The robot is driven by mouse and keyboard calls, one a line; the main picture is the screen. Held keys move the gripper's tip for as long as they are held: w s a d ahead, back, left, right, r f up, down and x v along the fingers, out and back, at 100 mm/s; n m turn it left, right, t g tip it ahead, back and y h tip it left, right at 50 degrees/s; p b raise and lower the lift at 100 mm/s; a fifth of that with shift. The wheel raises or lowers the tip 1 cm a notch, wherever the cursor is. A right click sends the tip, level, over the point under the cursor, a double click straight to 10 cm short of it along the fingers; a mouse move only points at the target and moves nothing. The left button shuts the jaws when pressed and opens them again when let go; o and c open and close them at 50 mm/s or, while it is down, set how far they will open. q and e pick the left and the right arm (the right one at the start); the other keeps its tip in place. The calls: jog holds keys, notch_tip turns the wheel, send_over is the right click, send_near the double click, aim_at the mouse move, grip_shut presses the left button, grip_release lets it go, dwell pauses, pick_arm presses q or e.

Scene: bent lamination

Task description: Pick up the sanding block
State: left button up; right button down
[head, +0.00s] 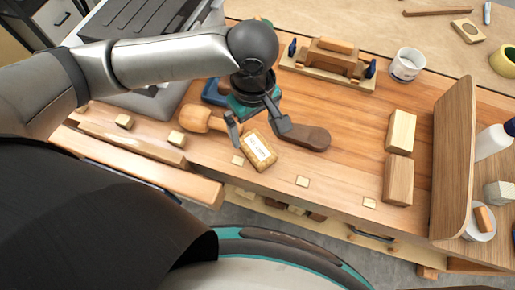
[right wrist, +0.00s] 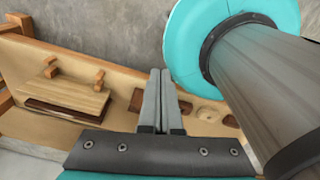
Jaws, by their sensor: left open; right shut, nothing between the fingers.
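The sanding block (head: 259,149), a small tan block with a white label on top, lies on the wooden bench near its front edge. My left gripper (head: 260,138) is open above it, pointing down, with one finger toward the block's left and the other toward its right. I cannot tell whether the fingers reach its sides. My right gripper (right wrist: 160,72) shows only in the right wrist view. It is shut and empty, away from the sanding block, which is not visible there.
A rounded wooden tool (head: 195,119) lies left of the block, and a dark brown rounded piece (head: 306,138) lies close on its right. Small wooden squares (head: 302,181) lie along the front edge. Wooden blocks (head: 401,131) and an upright curved panel (head: 453,155) stand to the right.

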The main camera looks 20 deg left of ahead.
aim_at(256, 145)
pick_arm(q)
notch_tip(256, 145, down, 2)
jog(key=shift+f, duration=0.1)
jog(key=f, duration=0.1)
jog(key=f+b, duration=0.1)
jog(key=f, duration=0.1)
jog(key=f+b, duration=0.1)
jog(key=shift+s+d+f, duration=0.25)
jog(key=shift+s+f, duration=0.05)
jog(key=shift+f, duration=0.1)
pick_arm(e)
jog(key=shift+w+f, duration=0.3)
jog(key=shift+f, duration=0.2)
jog(key=shift+w+f, duration=0.3)
jog(key=shift+f, duration=0.2)
pick_arm(q)
jog(key=shift+c, duration=0.2)
jog(key=c, duration=1.4)
